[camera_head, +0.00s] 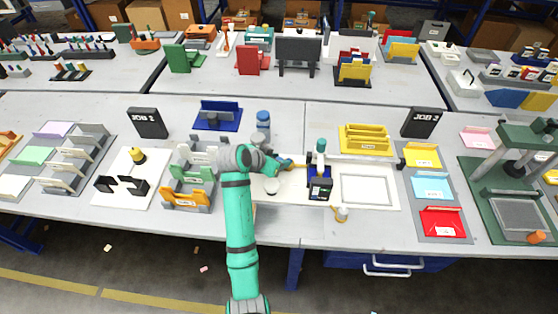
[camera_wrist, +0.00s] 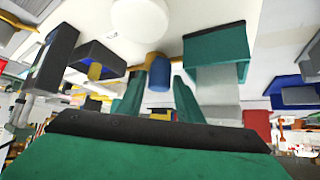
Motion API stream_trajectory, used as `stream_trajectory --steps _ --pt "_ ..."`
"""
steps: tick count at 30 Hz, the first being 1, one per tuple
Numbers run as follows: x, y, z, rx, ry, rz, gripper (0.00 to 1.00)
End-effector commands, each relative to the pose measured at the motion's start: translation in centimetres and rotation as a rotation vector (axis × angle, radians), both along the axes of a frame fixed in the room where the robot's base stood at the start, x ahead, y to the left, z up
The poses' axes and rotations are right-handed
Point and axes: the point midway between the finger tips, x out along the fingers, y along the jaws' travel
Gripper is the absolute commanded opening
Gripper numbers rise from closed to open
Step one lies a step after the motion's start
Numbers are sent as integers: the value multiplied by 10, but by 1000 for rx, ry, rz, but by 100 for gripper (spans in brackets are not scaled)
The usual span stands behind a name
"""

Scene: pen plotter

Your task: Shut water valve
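A small blue part (camera_head: 285,162), which looks like the water valve's handle, lies just right of my gripper (camera_head: 272,160) in the head view, with a yellow piece beside it. In the wrist view a blue cylinder-like part (camera_wrist: 160,75) shows between the two teal fingertips of my gripper (camera_wrist: 162,82), apparently the same part. The fingers stand apart with a gap between them. Whether they touch the blue part is unclear. My wrist hides some of the area around it in the head view.
A blue bottle (camera_head: 263,122) stands behind my gripper, and a white round container (camera_head: 271,186) sits in front. A dark device with a screen (camera_head: 320,185) stands close on the right. Green and orange racks (camera_head: 187,196) are on the left.

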Motion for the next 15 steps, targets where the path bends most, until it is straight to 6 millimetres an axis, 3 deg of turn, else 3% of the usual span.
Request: stream_trajectory --steps 10,15 --pt "-1 0 0 -1 2 0 43" --pt "-9 6 11 -1 0 1 43"
